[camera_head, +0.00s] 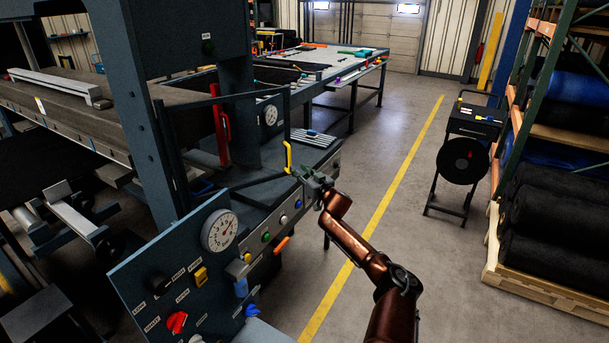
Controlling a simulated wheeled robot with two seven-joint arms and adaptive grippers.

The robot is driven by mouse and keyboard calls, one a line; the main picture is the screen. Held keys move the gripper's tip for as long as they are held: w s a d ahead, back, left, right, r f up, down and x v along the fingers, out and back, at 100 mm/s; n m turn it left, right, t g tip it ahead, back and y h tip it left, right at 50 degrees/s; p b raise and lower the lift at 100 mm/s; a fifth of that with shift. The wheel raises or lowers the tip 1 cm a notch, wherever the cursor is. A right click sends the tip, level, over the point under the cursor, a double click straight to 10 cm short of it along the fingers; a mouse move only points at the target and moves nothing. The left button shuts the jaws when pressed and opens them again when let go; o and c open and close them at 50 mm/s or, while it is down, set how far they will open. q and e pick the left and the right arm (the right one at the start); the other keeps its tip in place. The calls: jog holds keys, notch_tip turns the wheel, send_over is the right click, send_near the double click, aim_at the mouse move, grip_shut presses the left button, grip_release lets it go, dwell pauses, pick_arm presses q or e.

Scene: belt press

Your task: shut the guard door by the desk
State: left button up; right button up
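The guard door (287,120) is a thin dark frame beside the press, with its hinge side by the blue press column. It stands swung out over the desk. A yellow upright handle (288,157) is on its outer edge. My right gripper (302,173) is just right of and slightly below the lower end of this handle. It looks close to the handle, but I cannot tell whether they touch. The fingers are too small and dark to show whether they are open or shut. The desk (310,155) lies below the door. My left gripper is not in view.
A control panel with a gauge (219,231) and several knobs stands in front. A long workbench (340,62) is behind. A black reel stand (463,160) and a rack of rolls (558,215) are at the right. The floor along the yellow line (385,200) is clear.

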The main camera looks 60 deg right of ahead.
jog(key=shift+v, duration=1.8)
